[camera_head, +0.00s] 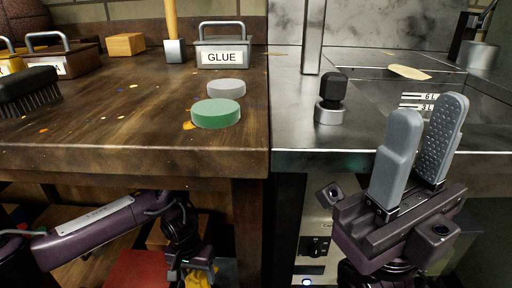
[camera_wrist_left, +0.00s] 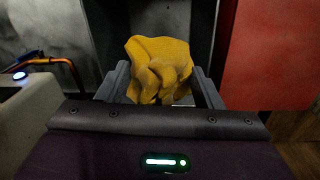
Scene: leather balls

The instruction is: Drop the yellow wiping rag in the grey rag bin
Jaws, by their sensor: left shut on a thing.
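The yellow wiping rag (camera_wrist_left: 158,68) is bunched between the fingers of my left gripper (camera_wrist_left: 160,92) in the left wrist view. In the head view my left gripper (camera_head: 198,268) is low, below the wooden bench top, with a bit of the rag (camera_head: 203,276) showing under it. A dark grey open-looking container, seemingly the grey rag bin (camera_wrist_left: 204,35), lies just beyond the rag in the wrist view. A grey patch of it (camera_head: 228,270) shows beside the gripper in the head view. Its depth is hard to tell. My right gripper (camera_head: 430,108) is open and empty, fingers up, by the metal counter.
A red container (camera_wrist_left: 275,55) stands beside the grey one; red also shows under the bench (camera_head: 130,270). The wooden bench (camera_head: 100,130) overhangs my left arm. It holds a GLUE box (camera_head: 222,55), a green disc (camera_head: 215,113) and a brush (camera_head: 27,90).

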